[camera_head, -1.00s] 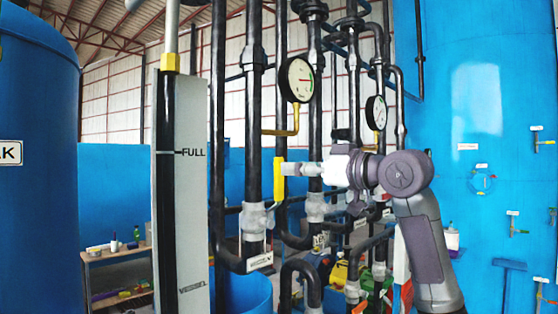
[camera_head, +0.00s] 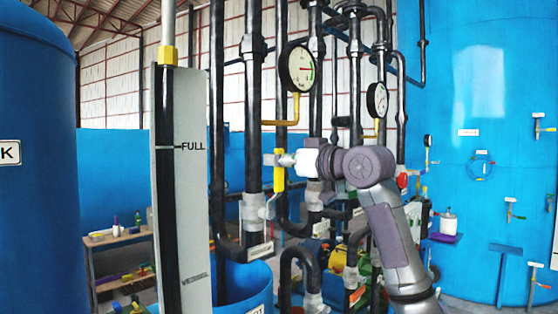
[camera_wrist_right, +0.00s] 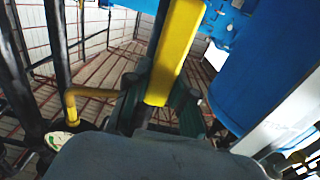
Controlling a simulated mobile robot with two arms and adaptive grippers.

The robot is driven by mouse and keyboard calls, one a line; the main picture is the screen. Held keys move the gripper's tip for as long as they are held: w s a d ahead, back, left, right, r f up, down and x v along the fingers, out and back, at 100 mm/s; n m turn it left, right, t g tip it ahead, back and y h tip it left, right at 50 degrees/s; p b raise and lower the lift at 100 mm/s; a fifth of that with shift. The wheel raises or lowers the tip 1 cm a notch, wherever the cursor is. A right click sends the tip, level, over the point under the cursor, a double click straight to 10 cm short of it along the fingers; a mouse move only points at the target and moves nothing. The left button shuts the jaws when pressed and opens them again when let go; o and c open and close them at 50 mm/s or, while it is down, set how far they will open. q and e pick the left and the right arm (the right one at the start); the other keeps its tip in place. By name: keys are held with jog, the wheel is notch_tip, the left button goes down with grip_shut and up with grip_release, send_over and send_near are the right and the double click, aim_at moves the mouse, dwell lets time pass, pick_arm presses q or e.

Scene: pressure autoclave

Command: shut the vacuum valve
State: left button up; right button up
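The valve's yellow handle (camera_head: 279,172) stands nearly upright in the head view, beside a thick black pipe. A grey stem runs from its lower end to the grey valve body (camera_head: 253,207). My right gripper (camera_head: 284,160) reaches the handle from the right, at its upper part. In the right wrist view the yellow handle (camera_wrist_right: 175,55) passes between the dark green fingers of my right gripper (camera_wrist_right: 160,100), which look closed on it. The fingertips are partly hidden. A label plate (camera_head: 260,250) below the valve is too small to read. My left gripper is out of view.
A tall level gauge marked FULL (camera_head: 195,200) stands to the left of the valve. Black pipes and two round gauges (camera_head: 299,67) (camera_head: 377,99) crowd around my arm. A blue tank (camera_head: 480,110) fills the right. A small shelf (camera_head: 120,237) stands at lower left.

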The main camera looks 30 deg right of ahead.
grip_shut()
jog(key=shift+d, duration=0.15)
jog(key=w+d+f+m+p, duration=0.2)
jog(key=w+d+f+m, duration=0.2)
jog(key=d+f+m, duration=0.7)
jog(key=shift+d+f+m, duration=0.35)
jog(key=shift+f+m, duration=0.5)
jog(key=shift+m, duration=2.75)
jog(key=shift+w+f, duration=0.1)
jog(key=shift+f, duration=0.05)
jog(key=o, duration=0.9)
grip_release()
jog(key=shift+c, duration=0.2)
